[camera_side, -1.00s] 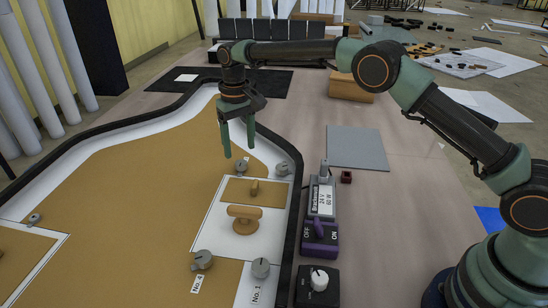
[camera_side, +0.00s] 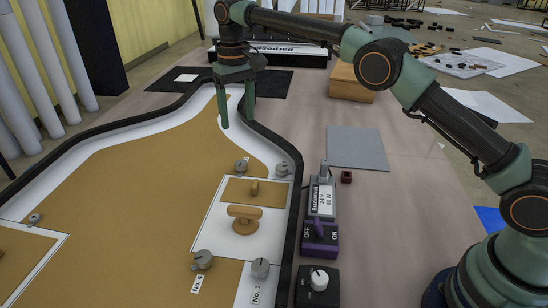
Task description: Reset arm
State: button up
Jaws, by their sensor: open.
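My gripper (camera_side: 237,115) is open and empty, its two green fingers pointing down. It hangs above the far, narrow end of the brown and white board (camera_side: 130,185), near the board's black rim. Nothing is between the fingers. Part of my arm crosses the top of the view from the right.
On the board are a tan knob (camera_side: 244,217) and several grey knobs, one by the label No. 4 (camera_side: 202,260). Right of the rim stand a purple OFF/ON switch (camera_side: 320,238) and a black box with a white dial (camera_side: 318,283). A grey square plate (camera_side: 357,148) lies behind them; bare table surrounds it.

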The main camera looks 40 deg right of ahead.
jog(key=s+d+r+t, duration=0.3)
jog(key=s+d+r, duration=0.6)
jog(key=s+r, duration=0.3)
jog(key=s+d+f+t, duration=0.1)
jog(key=s+d+f, duration=0.1)
jog(key=s, duration=0.5)
jog(key=s+d+f+t, duration=0.1)
jog(key=s+d+f, duration=0.2)
jog(key=s+f, duration=0.2)
jog(key=s, duration=0.3)
jog(key=shift+s+t, duration=0.15)
jog(key=shift+t, duration=0.15)
